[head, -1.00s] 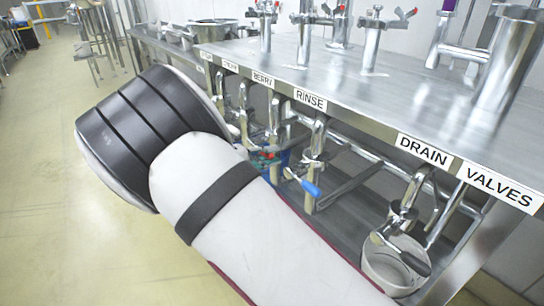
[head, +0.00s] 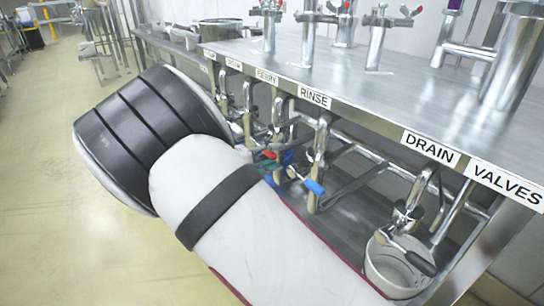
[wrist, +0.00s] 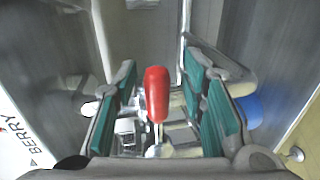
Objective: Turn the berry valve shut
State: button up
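The berry valve's red handle (wrist: 157,92) stands upright in the wrist view, between the teal pads of my gripper (wrist: 160,78). My gripper is open, with a visible gap on each side of the handle. In the head view the red handle (head: 270,154) shows as a small red tip under the BERRY label (head: 267,76), just past my arm. My arm hides most of my gripper there. The BERRY label (wrist: 20,146) also shows at the left of the wrist view.
The rinse valve's blue handle (head: 315,187) is close by on the right. A drain valve (head: 408,215) hangs over a white bucket (head: 375,268) further right. The steel counter (head: 350,90) overhangs the valves. Something blue (wrist: 252,110) lies beyond my right finger.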

jog(key=v, duration=1.2)
